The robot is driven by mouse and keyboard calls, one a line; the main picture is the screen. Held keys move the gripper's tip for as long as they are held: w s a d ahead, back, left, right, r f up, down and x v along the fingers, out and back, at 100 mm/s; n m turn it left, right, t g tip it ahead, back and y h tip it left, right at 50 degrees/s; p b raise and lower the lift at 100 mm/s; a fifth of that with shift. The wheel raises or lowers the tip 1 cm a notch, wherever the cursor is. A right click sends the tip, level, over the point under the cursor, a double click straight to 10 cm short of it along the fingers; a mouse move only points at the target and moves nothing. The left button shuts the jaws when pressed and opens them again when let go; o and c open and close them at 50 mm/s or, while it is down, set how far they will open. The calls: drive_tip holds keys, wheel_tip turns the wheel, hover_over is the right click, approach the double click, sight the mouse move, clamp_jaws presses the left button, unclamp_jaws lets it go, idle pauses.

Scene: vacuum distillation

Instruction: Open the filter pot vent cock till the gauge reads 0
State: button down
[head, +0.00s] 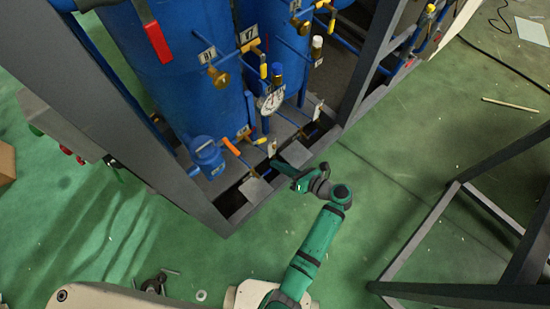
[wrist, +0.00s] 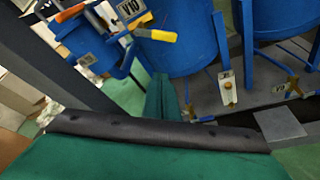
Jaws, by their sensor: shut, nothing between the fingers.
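A small blue lidded pot (head: 207,157), likely the filter pot, stands on the frame's lower shelf; it shows at upper left in the wrist view (wrist: 82,42). I cannot tell whether this is the vent cock. A round white gauge (head: 271,102) sits higher up; its reading is too small to make out. My gripper (head: 277,164) is shut and empty at the frame's front edge, right of and below the orange handle, apart from it.
Large blue tanks (head: 175,70) stand behind, with a red handle (head: 158,42) and brass valve (head: 218,77). A grey frame post (head: 150,170) rises at left. A white tag (wrist: 227,86) and grey plate (wrist: 280,123) lie near my gripper.

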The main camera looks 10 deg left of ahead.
sight(259, 142)
drive_tip(key=w+a, duration=0.5)
drive_tip(key=a, duration=0.1)
drive_tip(key=shift+w+r, duration=0.3)
drive_tip(key=shift+r, duration=0.15)
